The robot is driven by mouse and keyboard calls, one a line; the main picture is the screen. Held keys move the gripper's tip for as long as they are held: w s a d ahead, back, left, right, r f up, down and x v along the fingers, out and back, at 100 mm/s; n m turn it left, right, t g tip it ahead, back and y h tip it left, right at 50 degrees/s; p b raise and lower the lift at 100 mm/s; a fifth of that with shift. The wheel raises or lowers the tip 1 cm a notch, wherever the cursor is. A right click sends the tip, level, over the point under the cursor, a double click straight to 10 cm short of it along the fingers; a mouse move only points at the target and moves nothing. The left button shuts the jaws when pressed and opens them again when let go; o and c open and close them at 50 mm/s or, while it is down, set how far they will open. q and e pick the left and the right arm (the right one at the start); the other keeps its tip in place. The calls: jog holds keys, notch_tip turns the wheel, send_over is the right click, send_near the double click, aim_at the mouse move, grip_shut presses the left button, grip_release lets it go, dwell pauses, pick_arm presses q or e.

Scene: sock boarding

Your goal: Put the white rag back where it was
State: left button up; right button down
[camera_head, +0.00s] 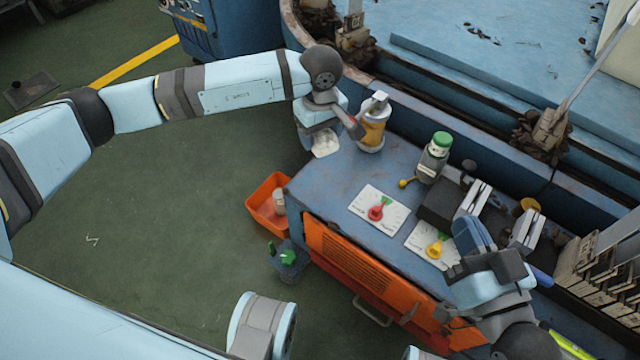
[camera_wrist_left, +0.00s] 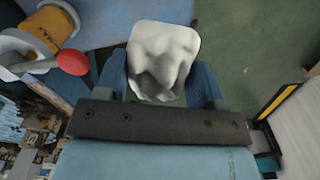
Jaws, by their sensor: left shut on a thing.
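The white rag (camera_head: 325,144) hangs from my left gripper (camera_head: 322,128) at the table's back left corner. In the left wrist view the rag (camera_wrist_left: 163,50) is bunched between the two blue fingers of the left gripper (camera_wrist_left: 162,82), which is shut on it. It seems to be at the table edge, with green floor beyond; whether it touches the tabletop I cannot tell. My right gripper (camera_head: 474,240) is over the front right part of the table, by the yellow-marked card. Its fingertips are partly hidden, so I cannot tell its opening.
A yellow-and-white canister (camera_head: 372,128) stands just right of the rag. An orange bin (camera_head: 262,210) sits left of the table.

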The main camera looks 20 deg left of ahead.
pick_arm(q)
jog(key=b, duration=0.3)
send_over(320, 188)
notch_tip(320, 188, down, 10)
notch_tip(320, 188, down, 3)
jog(key=shift+r+b, duration=0.2)
jog(key=shift+b, duration=0.15)
jog(key=shift+f, duration=0.4)
notch_tip(320, 188, down, 4)
jog(key=shift+r+b, duration=0.2)
jog(key=shift+b, duration=0.7)
jog(key=shift+f, duration=0.25)
jog(key=shift+r, duration=0.1)
pick_arm(e)
jog(key=f, duration=0.1)
jog(key=w+f+n, duration=0.1)
jog(key=f, duration=0.1)
jog(key=f+n+g, duration=0.1)
jog(key=shift+w+d+f, duration=0.15)
jog(key=shift+w+d, duration=0.1)
jog(key=shift+w, duration=0.05)
jog(key=shift+s, duration=0.1)
